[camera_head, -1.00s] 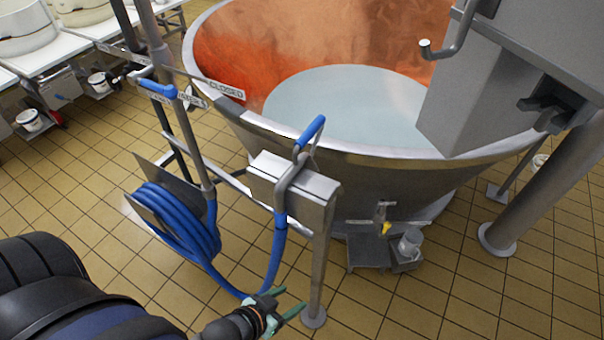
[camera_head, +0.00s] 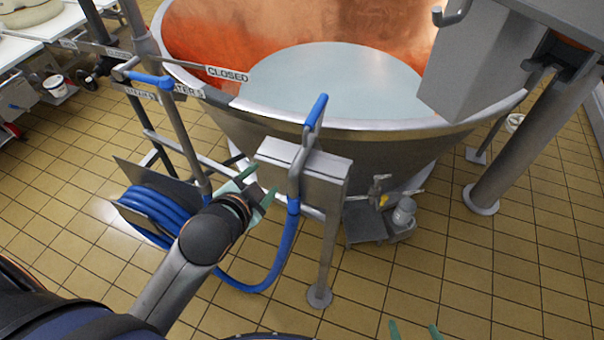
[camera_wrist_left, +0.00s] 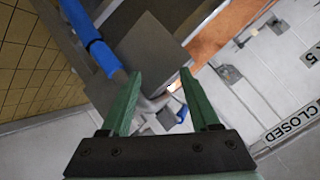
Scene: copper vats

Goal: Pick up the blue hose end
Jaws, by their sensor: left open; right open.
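The blue hose end is a grey metal nozzle with a blue handle (camera_head: 314,112), hooked over a grey metal box (camera_head: 318,175) on a post. Its blue hose (camera_head: 284,245) hangs below and loops left to a coil (camera_head: 155,210). My left gripper (camera_head: 264,186), with green fingers, is open and empty just left of the nozzle's lower part and the box. In the left wrist view, the open fingers (camera_wrist_left: 160,75) have nothing clearly between them; blue hose (camera_wrist_left: 90,40) shows at upper left, outside them. My right gripper (camera_head: 415,331) is open at the bottom edge, mostly cut off.
A large copper vat (camera_head: 330,130) of pale liquid stands behind the box. A pipe rack with a "CLOSED" sign (camera_head: 227,74) is at left. A small stand (camera_head: 366,221) and a grey leg (camera_head: 500,160) are at right. Tiled floor lies open in front.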

